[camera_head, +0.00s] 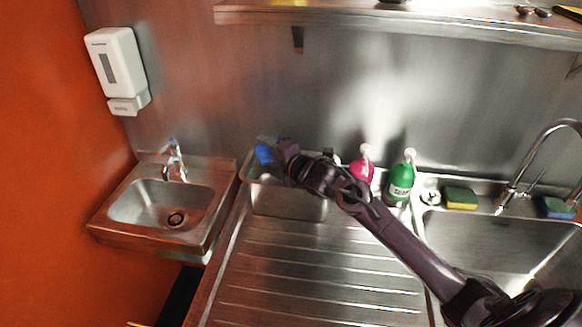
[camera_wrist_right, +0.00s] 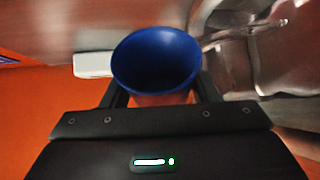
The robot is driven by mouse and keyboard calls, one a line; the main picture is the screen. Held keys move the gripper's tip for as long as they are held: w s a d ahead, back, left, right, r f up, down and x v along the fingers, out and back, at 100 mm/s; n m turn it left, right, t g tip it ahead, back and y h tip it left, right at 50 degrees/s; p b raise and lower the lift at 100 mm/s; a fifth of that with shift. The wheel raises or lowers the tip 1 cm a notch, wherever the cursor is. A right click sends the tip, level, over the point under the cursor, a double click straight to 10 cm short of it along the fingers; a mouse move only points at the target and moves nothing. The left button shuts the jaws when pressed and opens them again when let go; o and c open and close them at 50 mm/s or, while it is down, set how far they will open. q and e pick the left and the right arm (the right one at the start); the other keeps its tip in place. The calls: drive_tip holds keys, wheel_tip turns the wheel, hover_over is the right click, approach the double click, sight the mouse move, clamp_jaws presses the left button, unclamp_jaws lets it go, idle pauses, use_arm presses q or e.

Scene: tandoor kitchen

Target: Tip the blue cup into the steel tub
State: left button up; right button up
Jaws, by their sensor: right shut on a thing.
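The blue cup (camera_head: 264,154) is held by my right gripper (camera_head: 275,153) above the steel tub (camera_head: 289,202). In the right wrist view the cup (camera_wrist_right: 157,62) sits between the two fingers of my right gripper (camera_wrist_right: 160,95), with its round mouth facing the camera. The inside of the cup looks dark blue, and I cannot make out any contents. The tub stands on the ridged drainboard against the back wall. My right gripper and forearm hide part of its rim and its inside. My left gripper is not in view.
A small hand sink (camera_head: 160,205) with a tap is to the left of the tub. A pink bottle (camera_head: 361,171) and a green bottle (camera_head: 400,180) stand right of it. A large sink (camera_head: 500,245) with sponges is further right. The drainboard (camera_head: 310,270) in front is clear.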

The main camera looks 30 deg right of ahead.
drive_tip(key=shift+r+m, duration=0.2)
drive_tip(key=shift+m, duration=0.3)
drive_tip(key=shift+d+r+m+t+y, duration=0.2)
drive_tip(key=shift+r+m+t+y, duration=0.1)
drive_tip(key=shift+m+t, duration=0.15)
drive_tip(key=shift+m, duration=0.25)
